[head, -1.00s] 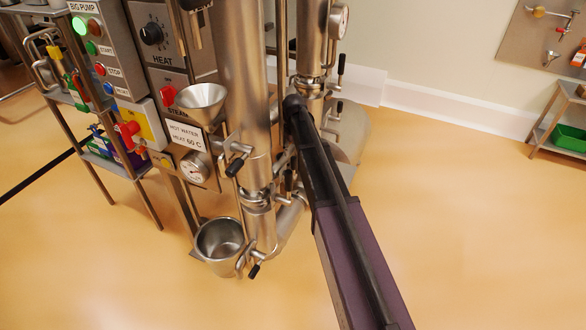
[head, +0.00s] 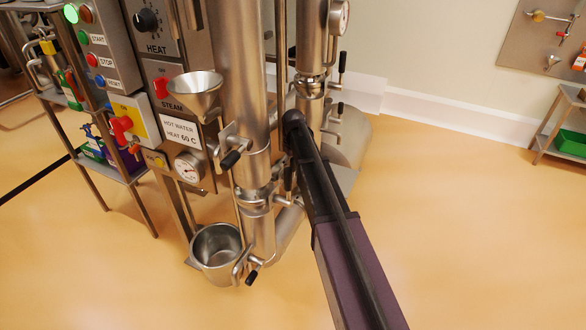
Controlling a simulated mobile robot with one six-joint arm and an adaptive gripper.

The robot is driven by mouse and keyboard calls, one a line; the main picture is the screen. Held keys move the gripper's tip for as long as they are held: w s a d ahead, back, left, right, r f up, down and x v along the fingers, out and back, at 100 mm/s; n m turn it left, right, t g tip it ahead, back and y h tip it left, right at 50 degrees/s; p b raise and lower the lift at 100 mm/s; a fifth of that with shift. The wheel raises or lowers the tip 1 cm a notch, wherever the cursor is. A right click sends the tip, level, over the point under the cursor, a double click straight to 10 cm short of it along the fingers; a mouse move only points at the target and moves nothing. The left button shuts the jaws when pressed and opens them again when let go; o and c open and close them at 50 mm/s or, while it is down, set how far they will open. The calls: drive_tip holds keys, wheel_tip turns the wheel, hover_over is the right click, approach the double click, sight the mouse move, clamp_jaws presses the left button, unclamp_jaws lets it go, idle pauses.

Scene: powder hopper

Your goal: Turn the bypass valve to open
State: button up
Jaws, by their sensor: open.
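Several small valves with black handles sit on the steel pipework, and I cannot tell which is the bypass valve. One valve handle (head: 230,159) is on the front column beside the funnel. Another valve handle (head: 252,277) is low, next to the steel pot. Two more, an upper handle (head: 342,62) and a lower handle (head: 339,108), stand upright by the rear column. My dark arm reaches up from the bottom right, and its rounded black joint is in front of the pipes between the columns. My gripper does not show; the arm covers part of the pipework.
A control panel (head: 98,50) with buttons and a cart with bottles stand at left. A steel funnel (head: 195,93) and steel pot (head: 216,250) project at the front. A green bin (head: 570,142) sits on a shelf at right. The floor (head: 460,230) at right is clear.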

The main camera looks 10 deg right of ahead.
idle(0.3)
clamp_jaws()
drive_tip(key=shift+a, duration=0.2)
